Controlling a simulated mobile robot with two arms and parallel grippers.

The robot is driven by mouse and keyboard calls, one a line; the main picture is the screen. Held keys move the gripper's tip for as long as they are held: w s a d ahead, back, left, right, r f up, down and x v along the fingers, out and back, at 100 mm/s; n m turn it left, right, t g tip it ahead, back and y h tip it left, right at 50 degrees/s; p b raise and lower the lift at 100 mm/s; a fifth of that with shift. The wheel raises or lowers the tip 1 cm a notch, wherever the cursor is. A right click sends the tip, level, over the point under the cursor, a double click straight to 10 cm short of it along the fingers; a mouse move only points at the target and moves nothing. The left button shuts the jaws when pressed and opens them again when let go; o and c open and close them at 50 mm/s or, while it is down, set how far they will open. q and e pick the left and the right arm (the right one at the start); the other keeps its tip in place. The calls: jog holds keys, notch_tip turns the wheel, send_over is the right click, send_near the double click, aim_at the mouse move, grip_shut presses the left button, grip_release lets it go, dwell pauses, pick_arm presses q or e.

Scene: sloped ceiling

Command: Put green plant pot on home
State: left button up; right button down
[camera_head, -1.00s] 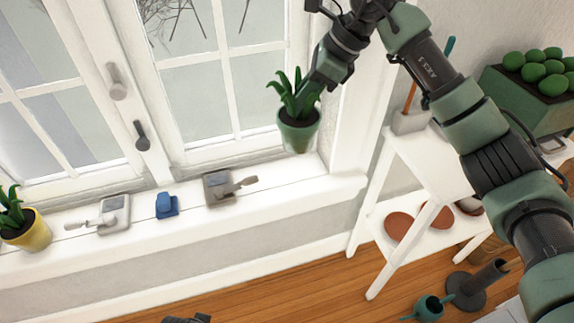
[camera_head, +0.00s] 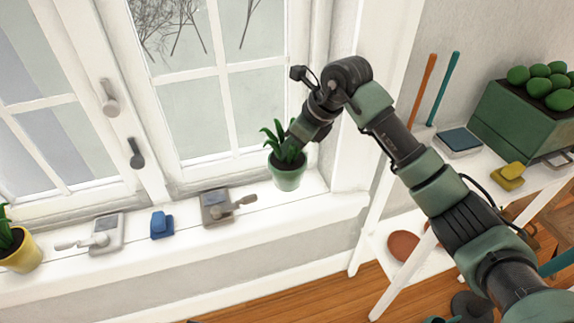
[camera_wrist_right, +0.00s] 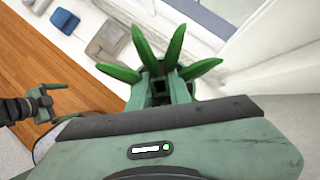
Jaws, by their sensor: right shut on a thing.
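The green plant pot (camera_head: 288,178), with a spiky plant, is upright at the right end of the white windowsill (camera_head: 255,222). Whether its base touches the sill cannot be told. My right gripper (camera_head: 297,143) is shut on it from the upper right, its fingertips partly hidden by leaves. In the right wrist view the leaves (camera_wrist_right: 174,48) spread beyond my gripper, and most of the pot is hidden. My left gripper (camera_wrist_right: 60,103) shows at the left of that view, over the floor; its fingers look apart and empty. No thing marked as home can be made out.
On the sill stand a grey-brown device (camera_head: 215,207) with a handle, a blue block (camera_head: 162,226), a light grey device (camera_head: 106,234) and a yellow pot (camera_head: 22,252). A white shelf (camera_head: 470,178) with a planter (camera_head: 515,122) stands right. Window handles project above the sill.

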aim_at(291, 159)
jog(key=shift+f+b, duration=0.3)
jog(key=shift+f, duration=2.4)
pick_arm(q)
notch_tip(291, 159, up, 2)
jog(key=shift+r, duration=0.25)
jog(key=shift+a, duration=0.1)
pick_arm(e)
jog(key=c, duration=1.3)
grip_release()
jog(key=shift+f, duration=0.1)
